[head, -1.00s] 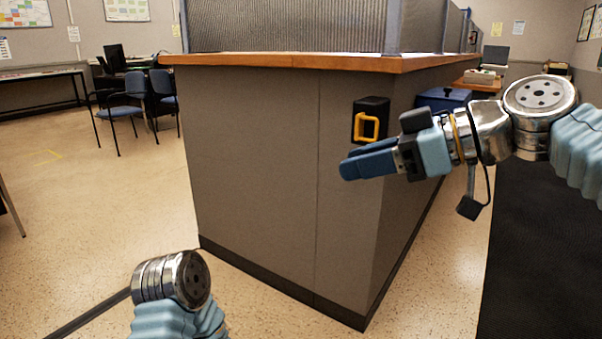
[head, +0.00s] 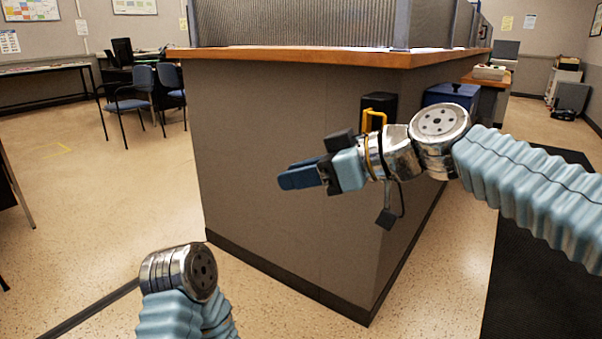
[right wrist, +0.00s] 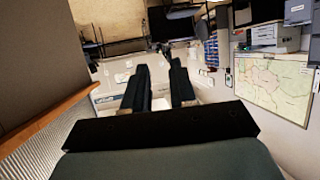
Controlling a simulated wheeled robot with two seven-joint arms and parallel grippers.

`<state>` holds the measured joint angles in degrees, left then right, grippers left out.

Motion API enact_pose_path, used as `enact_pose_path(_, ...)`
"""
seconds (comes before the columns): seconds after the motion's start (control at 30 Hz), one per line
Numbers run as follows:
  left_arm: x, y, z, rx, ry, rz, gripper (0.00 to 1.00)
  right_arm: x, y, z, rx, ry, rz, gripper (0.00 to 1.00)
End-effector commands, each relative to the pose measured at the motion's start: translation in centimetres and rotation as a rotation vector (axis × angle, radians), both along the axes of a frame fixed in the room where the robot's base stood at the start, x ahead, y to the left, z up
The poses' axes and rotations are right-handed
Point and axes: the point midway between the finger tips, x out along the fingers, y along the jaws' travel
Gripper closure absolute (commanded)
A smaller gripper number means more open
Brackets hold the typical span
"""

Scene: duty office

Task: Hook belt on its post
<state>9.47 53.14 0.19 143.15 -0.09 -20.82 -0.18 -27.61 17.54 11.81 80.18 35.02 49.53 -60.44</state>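A black belt unit (head: 391,104) is mounted on the grey side of the counter, near its corner. A yellow-orange loop, which looks like the belt's end (head: 368,119), is on its front; my right wrist partly covers its lower part. My right gripper (head: 284,181) is in front of the counter, below and left of the loop, pointing left. In the right wrist view its two dark fingers (right wrist: 158,72) stand apart with nothing visibly held. My left wrist shows at the bottom left of the head view, but its gripper fingers do not. I cannot make out a separate post.
The counter (head: 270,180) with a wooden top (head: 300,57) fills the middle. A blue box (head: 452,95) stands behind the belt unit. A dark mat (head: 530,270) lies at the right. Chairs (head: 130,103) stand at the far left. The floor left of the counter is mostly clear.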

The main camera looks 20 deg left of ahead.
Motion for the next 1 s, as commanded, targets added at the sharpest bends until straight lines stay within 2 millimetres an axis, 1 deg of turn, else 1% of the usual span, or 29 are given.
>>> enact_pose_path(0.03,0.00,0.00,0.00,0.000,0.000,0.000,0.70,0.00,-0.01,0.02,0.000,0.000,0.000,0.82)
enact_pose_path(0.13,0.00,0.00,0.00,0.000,0.000,0.000,0.70,0.00,-0.02,0.02,0.000,0.000,0.000,0.98)
enact_pose_path(0.17,0.00,0.00,0.00,0.000,0.000,0.000,0.70,0.00,-0.02,0.02,0.000,0.000,0.000,1.00)
enact_pose_path(1.0,0.01,0.01,0.00,0.000,0.000,0.000,0.70,0.00,-0.03,0.02,0.000,0.000,0.000,1.00)
